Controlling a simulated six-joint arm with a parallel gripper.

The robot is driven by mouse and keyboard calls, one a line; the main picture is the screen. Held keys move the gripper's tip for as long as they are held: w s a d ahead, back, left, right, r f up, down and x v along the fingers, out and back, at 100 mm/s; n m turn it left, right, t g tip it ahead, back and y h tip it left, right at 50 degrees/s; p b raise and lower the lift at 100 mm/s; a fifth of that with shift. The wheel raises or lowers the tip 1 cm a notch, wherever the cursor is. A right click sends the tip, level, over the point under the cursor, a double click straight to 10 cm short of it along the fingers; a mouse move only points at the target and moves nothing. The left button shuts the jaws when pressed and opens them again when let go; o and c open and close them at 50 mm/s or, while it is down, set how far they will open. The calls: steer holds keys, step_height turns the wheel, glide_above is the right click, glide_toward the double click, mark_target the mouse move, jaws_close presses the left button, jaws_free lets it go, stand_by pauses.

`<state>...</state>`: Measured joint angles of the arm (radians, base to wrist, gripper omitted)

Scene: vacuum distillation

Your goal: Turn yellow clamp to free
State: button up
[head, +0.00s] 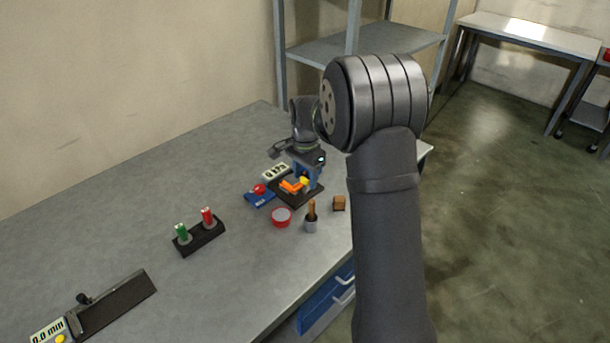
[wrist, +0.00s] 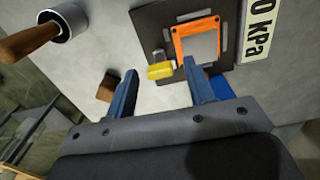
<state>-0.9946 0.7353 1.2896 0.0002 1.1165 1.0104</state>
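The yellow clamp (wrist: 161,71) sits at the edge of an orange frame (wrist: 197,42) on a dark base plate (wrist: 152,22) in the wrist view. The clamp also shows in the head view (head: 304,181), beside the orange part (head: 290,187). My gripper (wrist: 158,66) is open, with its two blue fingers apart. In the wrist view the yellow clamp appears between the fingertips; I cannot tell if they touch it. In the head view my gripper (head: 308,182) is above the base plate, and its fingertips are partly hidden.
A pressure display (wrist: 262,28) reading kPa stands beside the plate. A red button on a blue box (head: 260,198), a red round dish (head: 281,217), a brush in a cup (head: 311,220) and a small brown block (head: 339,203) are close by.

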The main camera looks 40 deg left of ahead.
mark_target(305, 179)
step_height(305, 179, up, 18)
steer(key=shift+f, duration=0.25)
stand_by(0.3)
steer(key=shift+f, duration=0.15)
stand_by(0.4)
step_height(305, 179, down, 17)
steer(key=shift+f, duration=0.1)
stand_by(0.5)
